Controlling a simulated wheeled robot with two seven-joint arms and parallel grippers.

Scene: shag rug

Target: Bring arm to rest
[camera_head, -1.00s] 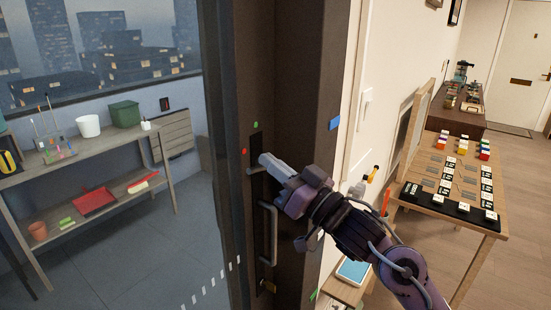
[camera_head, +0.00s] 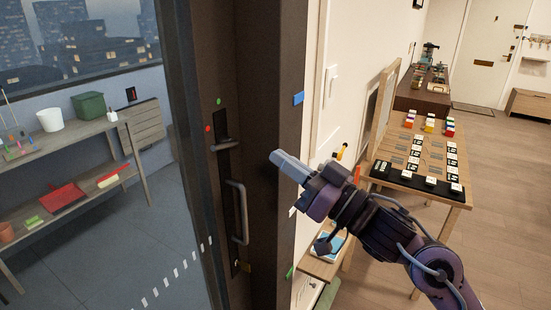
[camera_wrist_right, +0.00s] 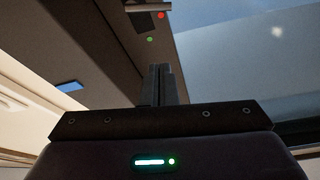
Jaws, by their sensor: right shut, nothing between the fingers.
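My right arm (camera_head: 385,228) comes in from the lower right in the head view. Its gripper (camera_head: 275,156) is shut and empty, in front of the dark door frame and to the right of the door's lever handle (camera_head: 224,145), apart from it in the picture. In the right wrist view the shut fingers (camera_wrist_right: 160,70) point up past the dark frame, with the handle (camera_wrist_right: 147,6) at the top edge. My left gripper is not in view.
A glass door with a pull bar (camera_head: 239,212) stands at the left. A wooden table (camera_head: 425,189) with rows of small blocks stands at the right, with a small low shelf (camera_head: 318,268) near my forearm. Bare floor (camera_head: 500,240) lies at the far right.

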